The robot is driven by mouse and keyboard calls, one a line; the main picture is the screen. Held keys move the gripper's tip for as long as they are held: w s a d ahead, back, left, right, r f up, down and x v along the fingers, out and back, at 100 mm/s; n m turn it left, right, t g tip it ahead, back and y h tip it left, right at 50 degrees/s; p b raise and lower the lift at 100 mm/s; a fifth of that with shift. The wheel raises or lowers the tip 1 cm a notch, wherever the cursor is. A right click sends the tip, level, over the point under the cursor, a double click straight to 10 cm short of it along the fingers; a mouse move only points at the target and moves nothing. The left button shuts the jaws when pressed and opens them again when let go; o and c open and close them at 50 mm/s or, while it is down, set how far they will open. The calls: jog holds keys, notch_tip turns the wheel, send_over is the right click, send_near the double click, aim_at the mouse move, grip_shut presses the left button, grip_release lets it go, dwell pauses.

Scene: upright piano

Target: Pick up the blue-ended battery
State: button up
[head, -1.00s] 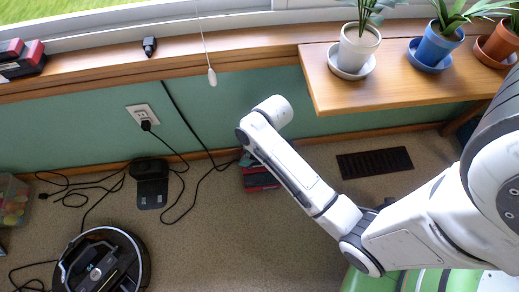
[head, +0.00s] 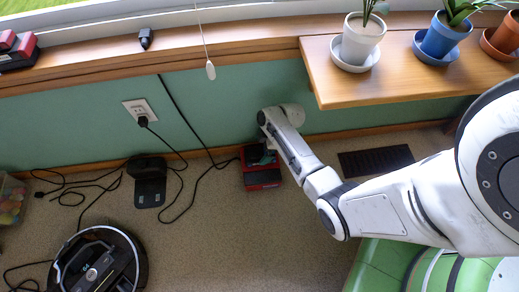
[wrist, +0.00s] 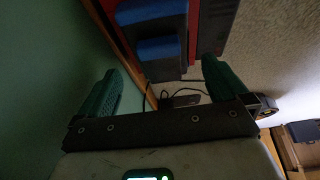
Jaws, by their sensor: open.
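The blue-ended battery (wrist: 152,14) is at the top of the wrist view, a dark block with blue end parts. A red-and-black battery (wrist: 209,24) lies against its right side. My gripper (wrist: 160,74) is open, its green fingers spread apart. The blue end shows in the gap between the fingertips and just beyond them; I see nothing held. In the head view, a red-and-black battery (head: 262,180) is on the floor by the wall, just below my wrist. The blue end is not visible there, and my fingers are not clear.
The green wall is close on the left in the wrist view. A wooden shelf (head: 400,85) with potted plants overhangs on the right. A black dock (head: 149,185), loose cables and a robot vacuum (head: 100,268) are on the floor to the left. Carpet in front is clear.

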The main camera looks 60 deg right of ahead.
aim_at(260, 152)
jog(key=b+x, duration=0.1)
jog(key=x, duration=0.1)
jog(key=b+x, duration=0.1)
jog(key=x, duration=0.1)
jog(key=shift+s+f, duration=0.1)
jog(key=shift+s, duration=0.1)
jog(key=shift+c, duration=0.3)
jog(key=c, duration=1.4)
